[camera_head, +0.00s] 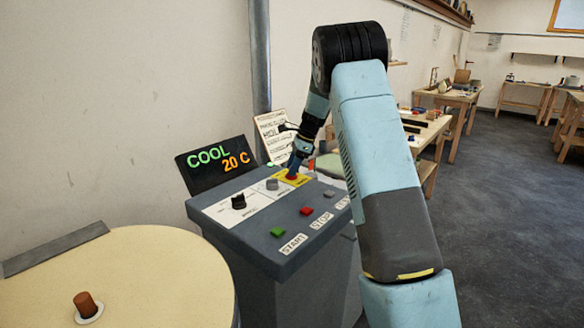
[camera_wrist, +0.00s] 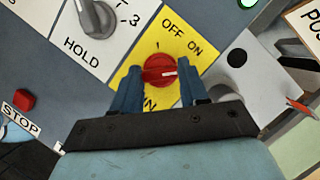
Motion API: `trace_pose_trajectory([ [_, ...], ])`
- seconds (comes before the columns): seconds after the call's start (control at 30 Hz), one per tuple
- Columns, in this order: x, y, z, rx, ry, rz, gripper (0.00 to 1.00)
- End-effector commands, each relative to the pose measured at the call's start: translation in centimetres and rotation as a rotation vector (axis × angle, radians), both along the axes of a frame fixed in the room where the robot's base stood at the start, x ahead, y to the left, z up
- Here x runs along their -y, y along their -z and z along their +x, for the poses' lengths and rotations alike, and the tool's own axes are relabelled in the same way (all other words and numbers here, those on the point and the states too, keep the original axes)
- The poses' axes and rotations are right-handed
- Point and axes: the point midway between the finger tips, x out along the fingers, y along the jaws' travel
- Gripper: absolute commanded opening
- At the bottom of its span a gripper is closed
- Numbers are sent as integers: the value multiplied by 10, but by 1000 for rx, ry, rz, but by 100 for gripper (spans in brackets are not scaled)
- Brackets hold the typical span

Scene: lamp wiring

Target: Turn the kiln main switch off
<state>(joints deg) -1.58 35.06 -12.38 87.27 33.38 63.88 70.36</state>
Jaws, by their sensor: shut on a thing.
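The kiln main switch is a red round knob (camera_wrist: 158,70) on a yellow plate (camera_wrist: 147,48) marked OFF and ON in the wrist view. A white mark on the knob points right in that view, nearer the ON side than OFF. My gripper (camera_wrist: 160,88) has its blue fingers on either side of the knob and is shut on it. In the head view my gripper (camera_head: 294,166) reaches down onto the yellow plate (camera_head: 300,180) at the back of the grey control panel (camera_head: 262,262). Most of the plate's lower lettering is hidden by the fingers.
A grey knob (camera_wrist: 97,18) and a black knob (camera_head: 238,202) sit nearby. Green START (camera_head: 277,232), red STOP (camera_head: 306,211) and grey (camera_head: 329,194) buttons line the panel's front. A display (camera_head: 215,164) reads COOL 20 C. The round kiln lid (camera_head: 150,265) is at left.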

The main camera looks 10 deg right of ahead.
Motion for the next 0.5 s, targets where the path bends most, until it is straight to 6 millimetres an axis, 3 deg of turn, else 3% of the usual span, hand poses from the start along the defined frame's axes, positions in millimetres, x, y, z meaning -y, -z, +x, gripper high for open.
trace_pose_trajectory([
  [0.5,-1,2,2,-4,-421,1,13],
])
